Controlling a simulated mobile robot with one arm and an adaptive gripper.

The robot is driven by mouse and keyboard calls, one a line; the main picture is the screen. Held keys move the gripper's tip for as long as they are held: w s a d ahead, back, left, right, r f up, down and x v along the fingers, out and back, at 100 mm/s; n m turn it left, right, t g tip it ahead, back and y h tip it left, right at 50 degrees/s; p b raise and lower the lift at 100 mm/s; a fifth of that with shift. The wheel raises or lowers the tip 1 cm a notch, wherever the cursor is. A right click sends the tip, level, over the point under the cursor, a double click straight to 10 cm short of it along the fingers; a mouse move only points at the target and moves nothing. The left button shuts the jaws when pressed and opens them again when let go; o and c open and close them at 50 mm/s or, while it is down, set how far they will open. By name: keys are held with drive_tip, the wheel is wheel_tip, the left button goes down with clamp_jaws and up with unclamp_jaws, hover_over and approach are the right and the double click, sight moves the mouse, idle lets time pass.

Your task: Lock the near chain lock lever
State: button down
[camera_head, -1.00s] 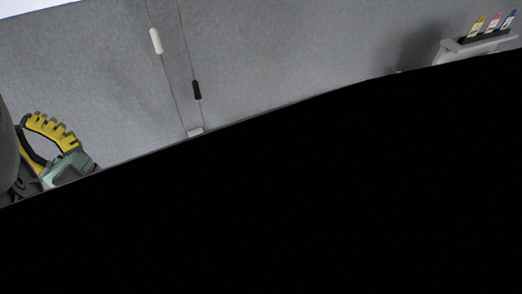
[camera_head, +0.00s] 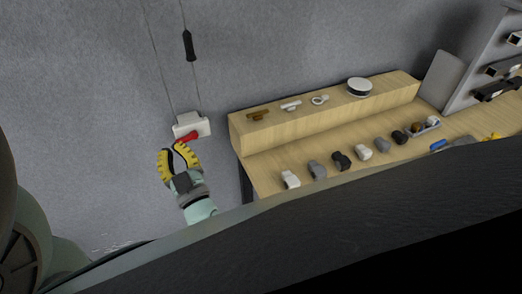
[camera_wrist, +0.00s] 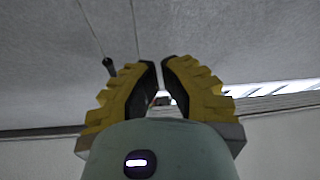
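The chain lock is a small white box (camera_head: 192,125) on the grey wall, with a short red lever (camera_head: 188,137) at its lower front. Two thin cords run up from the box, and one carries a black handle (camera_head: 189,46). My gripper (camera_head: 173,147), with yellow ribbed fingers, is just below the lever; its tips are very close to it, and I cannot tell whether they touch. In the wrist view my gripper (camera_wrist: 161,62) shows a narrow gap between its fingertips. A small, unclear reddish-white patch shows between the fingers there. The black handle (camera_wrist: 109,67) is beyond the left finger.
A wooden table (camera_head: 264,184) with a raised ledge (camera_head: 335,115) stands right of the lock. The ledge holds small items and a round black-and-white object (camera_head: 359,86); several watch-like items lie in front. A grey rack (camera_head: 487,70) stands at the far right. Bare wall lies left of the gripper.

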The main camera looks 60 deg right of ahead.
sight(177, 130)
drive_tip(key=shift+m+g+h, duration=0.5)
drive_tip(key=shift+g, duration=0.2)
drive_tip(key=d+f, duration=0.1)
drive_tip(key=f, duration=0.1)
drive_tip(key=s+d+f+b, duration=0.1)
drive_tip(key=shift+d+f, duration=0.15)
drive_tip(key=shift+f, duration=0.25)
drive_tip(key=shift+r, duration=0.1)
drive_tip(key=p+x, duration=0.1)
drive_tip(key=x, duration=0.2)
drive_tip(key=p+x, duration=0.1)
drive_tip(key=x, duration=0.6)
drive_tip(key=shift+d+f+p, duration=0.15)
drive_tip(key=shift+f+p, duration=0.25)
drive_tip(key=shift+s+f, duration=0.2)
drive_tip(key=shift+f, duration=0.35)
drive_tip(key=shift+d+f+b, duration=0.2)
drive_tip(key=shift+f+b, duration=0.55)
drive_tip(key=shift+f, duration=0.25)
drive_tip(key=shift+a+f+n, duration=0.15)
drive_tip(key=shift+f+n, duration=0.05)
drive_tip(key=shift+n, duration=0.1)
